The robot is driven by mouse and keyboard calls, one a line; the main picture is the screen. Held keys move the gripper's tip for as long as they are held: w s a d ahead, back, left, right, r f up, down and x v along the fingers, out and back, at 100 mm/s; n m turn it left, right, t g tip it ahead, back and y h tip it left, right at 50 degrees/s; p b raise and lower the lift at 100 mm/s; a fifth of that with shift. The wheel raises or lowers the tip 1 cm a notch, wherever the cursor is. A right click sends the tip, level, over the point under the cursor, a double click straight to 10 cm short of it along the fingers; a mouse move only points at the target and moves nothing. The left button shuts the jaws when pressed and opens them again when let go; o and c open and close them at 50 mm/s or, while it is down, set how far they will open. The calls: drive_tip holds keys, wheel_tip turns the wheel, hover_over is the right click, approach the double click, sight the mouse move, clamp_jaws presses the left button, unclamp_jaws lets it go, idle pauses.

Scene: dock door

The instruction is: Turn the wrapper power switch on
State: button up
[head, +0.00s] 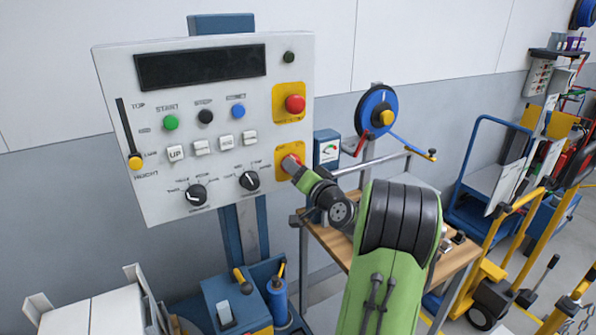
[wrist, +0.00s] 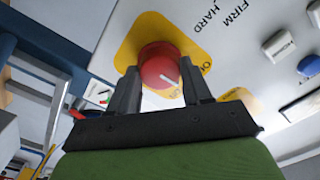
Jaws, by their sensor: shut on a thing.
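The wrapper power switch is a round red knob on a yellow plate, low on the right side of the grey control panel (head: 205,75). In the wrist view the red knob (wrist: 158,66) sits between the two dark fingers of my gripper (wrist: 160,75). The fingers are shut on the knob from both sides. A short white pointer line on the knob aims toward the lower right of that view, near partly hidden lettering. In the head view my gripper (head: 297,169) covers most of the switch, and only some of its yellow plate (head: 285,151) shows.
A red emergency-style button (head: 295,103) on another yellow plate is above the switch. Two black dials (head: 249,180) and several push buttons lie to its left. A wooden bench (head: 455,263) and a blue strap reel (head: 376,110) stand to the right.

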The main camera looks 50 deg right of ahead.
drive_tip(key=m+p, duration=0.3)
drive_tip(key=m, duration=0.6)
drive_tip(key=shift+f+m, duration=0.1)
drive_tip(key=shift+m, duration=0.3)
idle(0.4)
drive_tip(key=o, duration=1.1)
drive_tip(key=shift+c, duration=0.2)
drive_tip(key=b+v, duration=0.4)
drive_tip(key=v, duration=1.1)
drive_tip(key=shift+s, duration=0.4)
drive_tip(key=shift+a, duration=0.1)
